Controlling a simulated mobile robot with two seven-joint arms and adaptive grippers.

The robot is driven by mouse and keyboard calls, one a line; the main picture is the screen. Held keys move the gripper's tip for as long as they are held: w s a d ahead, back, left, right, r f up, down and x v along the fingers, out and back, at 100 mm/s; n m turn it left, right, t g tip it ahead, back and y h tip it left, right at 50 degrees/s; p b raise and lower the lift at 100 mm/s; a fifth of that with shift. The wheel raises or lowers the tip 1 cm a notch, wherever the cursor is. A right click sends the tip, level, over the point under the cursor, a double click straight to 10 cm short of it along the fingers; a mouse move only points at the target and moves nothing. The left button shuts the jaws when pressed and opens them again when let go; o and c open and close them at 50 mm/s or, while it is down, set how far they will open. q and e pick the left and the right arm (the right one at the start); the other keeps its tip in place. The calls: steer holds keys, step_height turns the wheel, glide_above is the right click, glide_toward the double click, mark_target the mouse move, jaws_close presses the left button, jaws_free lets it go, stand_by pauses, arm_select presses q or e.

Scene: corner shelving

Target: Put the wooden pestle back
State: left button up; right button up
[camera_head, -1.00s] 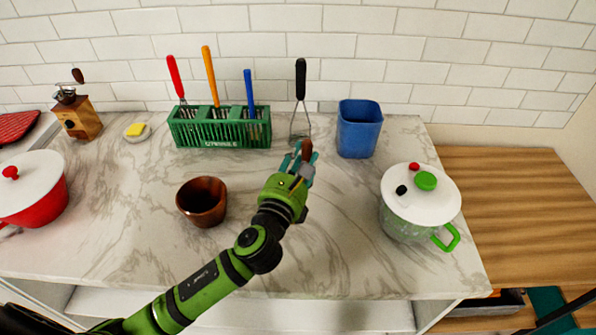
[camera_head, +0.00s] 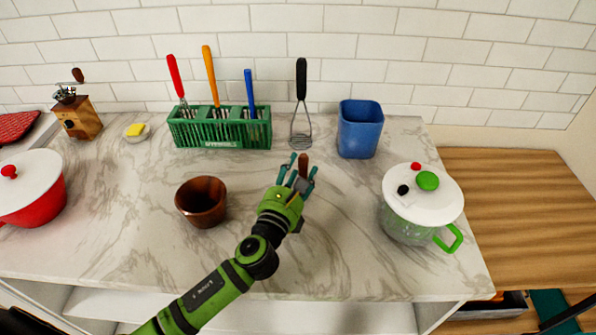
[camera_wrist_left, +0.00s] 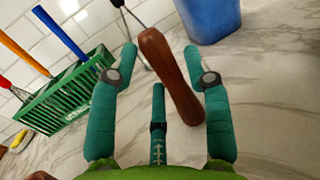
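The brown wooden pestle (camera_head: 303,167) is between the fingers of my left gripper (camera_head: 299,170), over the counter in front of the black-handled masher. In the left wrist view the pestle (camera_wrist_left: 172,75) is tilted, its thick end up by the fingertips. The fingers of the gripper (camera_wrist_left: 161,58) are spread, with gaps of counter showing beside the pestle, so the gripper looks open. I cannot tell whether the pestle touches the counter. A brown wooden cup (camera_head: 190,212), apparently the mortar, stands left of my gripper. My right gripper is out of view.
A green utensil rack (camera_head: 185,133) holds several coloured-handled tools at the back. The masher (camera_head: 301,90) and a blue container (camera_head: 359,130) stand right of it. A white-lidded pot (camera_head: 405,222) is at the right, a red pot (camera_head: 45,205) at the left. Counter is clear around the cup.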

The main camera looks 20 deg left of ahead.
arm_select(q)
steer(key=s+b, duration=0.1)
steer(key=s, duration=0.4)
steer(key=s+b, duration=0.1)
steer(key=s, duration=0.5)
steer(key=shift+s+a+f, duration=0.1)
steer(key=shift+a+f, duration=0.05)
steer(key=shift+s, duration=0.4)
